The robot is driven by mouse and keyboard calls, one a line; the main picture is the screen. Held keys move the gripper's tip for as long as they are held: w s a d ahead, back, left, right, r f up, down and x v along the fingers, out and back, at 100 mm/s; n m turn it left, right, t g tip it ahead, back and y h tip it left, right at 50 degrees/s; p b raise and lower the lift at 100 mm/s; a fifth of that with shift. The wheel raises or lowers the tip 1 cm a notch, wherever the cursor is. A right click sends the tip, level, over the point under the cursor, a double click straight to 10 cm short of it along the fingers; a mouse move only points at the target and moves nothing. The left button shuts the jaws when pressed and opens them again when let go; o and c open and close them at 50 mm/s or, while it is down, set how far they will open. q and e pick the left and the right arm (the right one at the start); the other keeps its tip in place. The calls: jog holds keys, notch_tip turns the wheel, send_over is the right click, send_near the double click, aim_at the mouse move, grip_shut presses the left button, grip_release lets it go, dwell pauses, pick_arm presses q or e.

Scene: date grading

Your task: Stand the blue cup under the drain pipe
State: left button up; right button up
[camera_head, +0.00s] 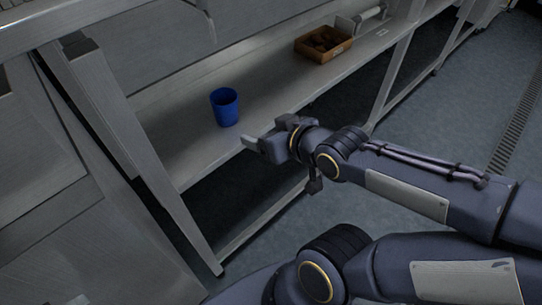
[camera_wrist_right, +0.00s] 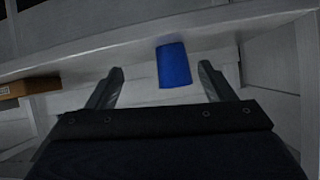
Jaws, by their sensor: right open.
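The blue cup (camera_head: 224,107) stands upright on a grey shelf in the head view. In the right wrist view the cup (camera_wrist_right: 173,66) shows between and beyond the two fingertips, closer to the right one. My right gripper (camera_head: 250,142) is open and empty at the shelf's front edge, a short way right of and nearer than the cup, apart from it. A thin dark piece (camera_head: 209,27) hangs at the top, above and behind the cup; I cannot tell whether it is the drain pipe. My left gripper is not in view.
The shelf (camera_head: 287,90) is bare between the cup and a brown box (camera_head: 323,45) with dark contents. A grey device with a roller (camera_head: 370,14) sits behind the box. A slanted metal leg (camera_head: 133,142) rises left of the cup. Another post (camera_head: 393,72) stands right.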

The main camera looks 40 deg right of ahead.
jog(key=s+a+f+m+g+y, duration=0.1)
jog(key=s+a+g, duration=0.4)
jog(key=s, duration=0.5)
jog(key=shift+s+f+m+g+y, duration=0.3)
jog(key=shift+f+g+y, duration=0.45)
jog(key=shift+y, duration=0.15)
jog(key=shift+a+r, duration=0.1)
notch_tip(320, 180, up, 18)
jog(key=p, duration=1.7)
jog(key=shift+f+p, duration=0.2)
jog(key=shift+p, duration=0.2)
